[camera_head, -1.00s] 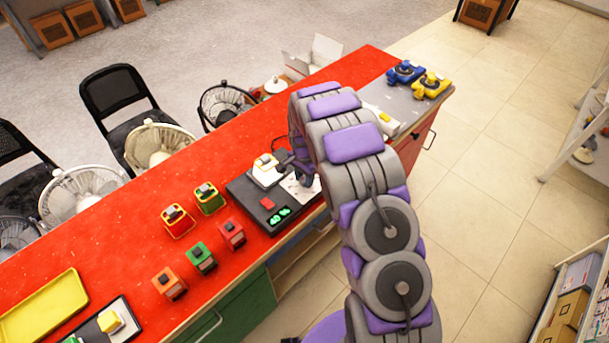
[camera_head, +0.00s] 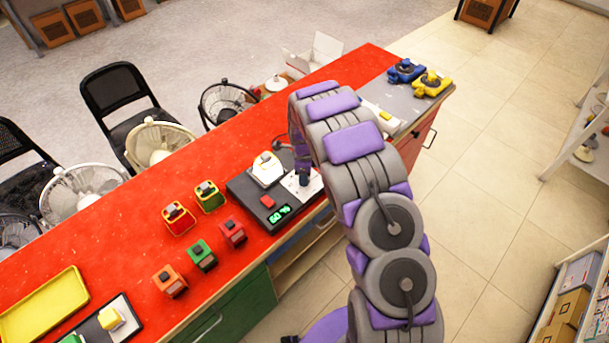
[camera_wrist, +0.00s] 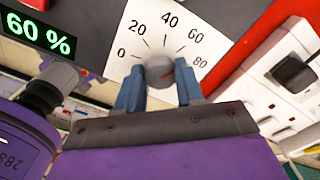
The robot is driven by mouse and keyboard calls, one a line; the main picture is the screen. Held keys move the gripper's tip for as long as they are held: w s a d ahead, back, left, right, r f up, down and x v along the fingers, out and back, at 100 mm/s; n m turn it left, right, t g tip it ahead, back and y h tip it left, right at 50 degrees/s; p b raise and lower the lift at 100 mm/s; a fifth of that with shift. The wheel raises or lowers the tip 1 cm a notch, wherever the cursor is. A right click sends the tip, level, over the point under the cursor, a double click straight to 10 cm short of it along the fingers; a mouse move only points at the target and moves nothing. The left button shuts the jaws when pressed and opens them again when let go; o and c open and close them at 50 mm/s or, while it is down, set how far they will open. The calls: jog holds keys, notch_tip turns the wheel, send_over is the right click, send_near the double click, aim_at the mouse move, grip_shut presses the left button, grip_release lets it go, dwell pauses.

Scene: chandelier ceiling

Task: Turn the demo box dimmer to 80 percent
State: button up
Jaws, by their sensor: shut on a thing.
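The dimmer knob (camera_wrist: 158,72) is a small grey round knob on a white dial plate (camera_wrist: 125,62) marked 0, 20, 40, 60 and 80 in the wrist view. My gripper (camera_wrist: 158,88) has its blue-grey fingers on both sides of the knob and is shut on it. The green display (camera_wrist: 38,34) reads 60 %. In the head view the demo box (camera_head: 243,190) is a dark panel on the red counter, with its display (camera_head: 280,215) at the front. There my arm partly covers the dial plate and hides the knob.
A white switch unit (camera_head: 266,168) and a red button (camera_head: 267,201) sit on the panel close to the dial. Several coloured small boxes (camera_head: 202,255) stand to the left on the counter (camera_head: 120,225). A yellow tray (camera_head: 45,303) lies at the far left.

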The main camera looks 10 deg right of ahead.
jog(key=m, duration=0.6)
jog(key=shift+w+r+b, duration=0.15)
jog(key=shift+w+b, duration=0.1)
jog(key=shift+b, duration=0.15)
dwell(0.3)
jog(key=o, duration=1)
jog(key=shift+a, duration=0.1)
jog(key=shift+o, duration=0.2)
notch_tip(320, 180, up, 17)
jog(key=p, duration=0.2)
